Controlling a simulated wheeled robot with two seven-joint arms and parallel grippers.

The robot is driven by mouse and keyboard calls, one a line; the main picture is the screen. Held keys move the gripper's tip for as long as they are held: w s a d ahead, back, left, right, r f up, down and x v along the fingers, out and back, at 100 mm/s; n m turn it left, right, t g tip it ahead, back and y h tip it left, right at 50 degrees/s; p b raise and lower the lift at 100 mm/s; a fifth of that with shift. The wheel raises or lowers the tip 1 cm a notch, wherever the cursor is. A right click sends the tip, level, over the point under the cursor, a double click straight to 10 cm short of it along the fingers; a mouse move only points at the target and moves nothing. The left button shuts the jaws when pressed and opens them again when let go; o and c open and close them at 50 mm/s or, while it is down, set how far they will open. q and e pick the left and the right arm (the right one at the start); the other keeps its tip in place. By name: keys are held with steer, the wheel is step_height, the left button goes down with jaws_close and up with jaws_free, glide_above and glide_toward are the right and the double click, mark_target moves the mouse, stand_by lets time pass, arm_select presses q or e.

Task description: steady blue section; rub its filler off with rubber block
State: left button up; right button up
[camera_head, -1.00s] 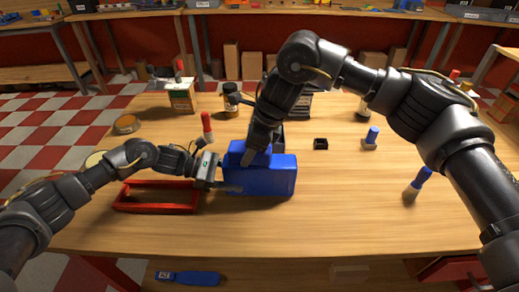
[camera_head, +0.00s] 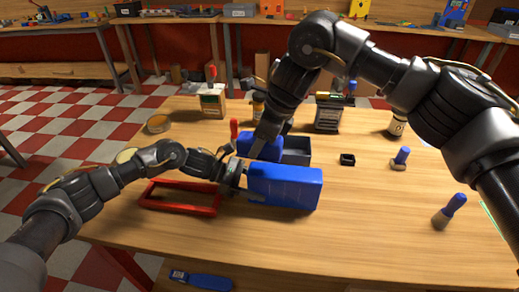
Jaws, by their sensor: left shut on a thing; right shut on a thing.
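The blue section (camera_head: 286,186) is a blue boxy piece at the front middle of the wooden table. My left gripper (camera_head: 237,178) is shut on its left end. My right gripper (camera_head: 262,146) is above and behind the section's left end, shut on a smaller blue block (camera_head: 266,153). I take this to be the rubber block, though its shape is partly covered by the gripper. A gap seems to separate it from the section. I cannot make out filler on the section at this size.
A red open frame (camera_head: 170,209) lies under my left forearm. A dark grey tray (camera_head: 298,156) stands behind the section.

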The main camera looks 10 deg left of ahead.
steer(key=shift+r, duration=1.35)
arm_select(q)
steer(key=o, duration=1)
steer(key=v, duration=1.2)
